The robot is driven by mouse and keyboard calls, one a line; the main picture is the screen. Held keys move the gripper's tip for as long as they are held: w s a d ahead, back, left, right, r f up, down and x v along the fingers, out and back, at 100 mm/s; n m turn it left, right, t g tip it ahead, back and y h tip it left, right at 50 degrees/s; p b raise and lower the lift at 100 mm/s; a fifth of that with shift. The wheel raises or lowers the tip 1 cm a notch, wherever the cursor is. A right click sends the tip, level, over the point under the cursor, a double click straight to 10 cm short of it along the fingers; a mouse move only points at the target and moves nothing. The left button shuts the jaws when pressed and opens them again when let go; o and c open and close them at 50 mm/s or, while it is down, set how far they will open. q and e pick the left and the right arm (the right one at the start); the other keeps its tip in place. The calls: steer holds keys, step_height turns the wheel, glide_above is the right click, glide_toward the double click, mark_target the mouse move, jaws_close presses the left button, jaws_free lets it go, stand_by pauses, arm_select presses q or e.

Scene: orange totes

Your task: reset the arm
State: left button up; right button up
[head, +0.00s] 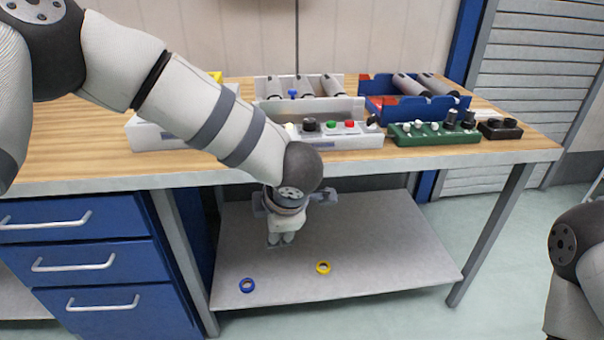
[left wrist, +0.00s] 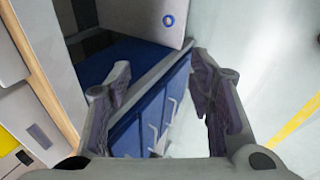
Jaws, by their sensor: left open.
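My left arm reaches in from the left in the head view, across the front of the workbench. My left gripper (head: 281,240) hangs pointing down in front of the table's front edge, over the lower shelf. In the left wrist view its two fingers (left wrist: 162,78) are spread wide with nothing between them. Beyond them are the blue drawer unit and the floor. Only part of my right arm shows at the right edge of the head view; its gripper is out of view.
A blue ring (head: 247,285) and a yellow ring (head: 323,268) lie on the grey lower shelf (head: 390,240). Blue drawers (head: 85,262) stand at left.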

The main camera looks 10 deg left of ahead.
arm_select(q)
steer(key=s+a+f+m+g+h, duration=0.1)
steer(key=s+a+f+m, duration=0.2)
steer(key=s+f+m, duration=0.45)
steer(key=s+a+f+m, duration=0.3)
steer(key=s+f+m, duration=0.2)
steer(key=s+f, duration=0.4)
steer(key=s+a+f+m+g+h, duration=0.1)
steer(key=s+m, duration=0.4)
steer(key=s, duration=0.7)
steer(key=s+a+f+m+g+h, duration=0.1)
steer(key=s+f+m+g, duration=0.2)
steer(key=s, duration=1)
steer(key=shift+s+a+m+g, duration=0.15)
steer(key=shift+a+m+g, duration=0.25)
steer(key=shift+m+g, duration=0.65)
steer(key=shift+f, duration=0.1)
